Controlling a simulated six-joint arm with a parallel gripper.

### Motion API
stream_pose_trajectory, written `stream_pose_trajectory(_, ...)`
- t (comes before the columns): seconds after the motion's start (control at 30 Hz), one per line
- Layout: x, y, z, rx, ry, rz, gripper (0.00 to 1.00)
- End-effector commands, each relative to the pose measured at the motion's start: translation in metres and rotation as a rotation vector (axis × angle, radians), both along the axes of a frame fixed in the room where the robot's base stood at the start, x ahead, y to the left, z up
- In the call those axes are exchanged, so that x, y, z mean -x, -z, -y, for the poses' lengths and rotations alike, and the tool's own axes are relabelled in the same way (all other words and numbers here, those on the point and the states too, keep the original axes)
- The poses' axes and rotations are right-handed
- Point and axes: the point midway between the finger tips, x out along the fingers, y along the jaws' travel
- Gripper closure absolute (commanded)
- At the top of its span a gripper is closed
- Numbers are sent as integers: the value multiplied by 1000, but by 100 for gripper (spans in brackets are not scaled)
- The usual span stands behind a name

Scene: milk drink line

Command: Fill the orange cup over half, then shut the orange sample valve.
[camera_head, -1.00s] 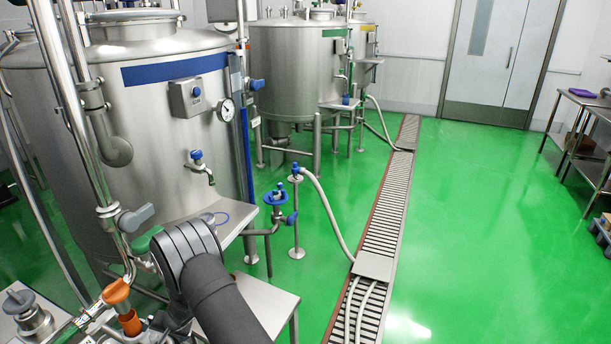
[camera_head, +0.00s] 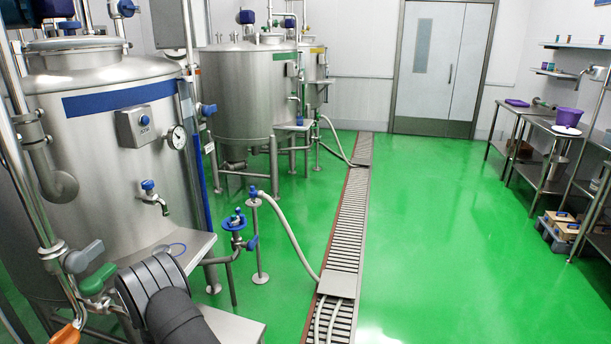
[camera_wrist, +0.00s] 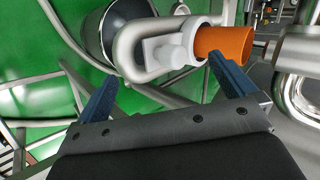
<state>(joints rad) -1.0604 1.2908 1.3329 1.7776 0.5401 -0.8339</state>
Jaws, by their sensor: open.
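The orange handle of the sample valve (camera_head: 66,336) shows only in part at the bottom left of the head view. In the wrist view an orange cylinder (camera_wrist: 222,44), which looks like the orange cup, lies sideways in the picture between a white ring and a steel pipe end. My gripper (camera_wrist: 163,68) is open and its two blue fingers are wide apart with nothing between them. The right fingertip is close to the orange cylinder; I cannot tell whether they touch. The inside of the cup and any liquid level are hidden.
A curved steel pipe (camera_wrist: 128,45) and a white block (camera_wrist: 167,49) crowd the space before my fingers. A steel tank (camera_head: 100,190) with a grey-handled valve (camera_head: 82,257) and a green-handled one (camera_head: 98,279) stands at left. The green floor (camera_head: 430,240) at right is clear.

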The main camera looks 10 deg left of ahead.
Motion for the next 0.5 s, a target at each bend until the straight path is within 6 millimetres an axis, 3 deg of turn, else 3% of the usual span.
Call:
stream_pose_trajectory(0.07,0,0,0,0,0,0,10)
stream_pose_trajectory(0.37,0,0,0,1,-1,1,69)
stream_pose_trajectory(0.5,-1,-12,-1,-10,10,2,96)
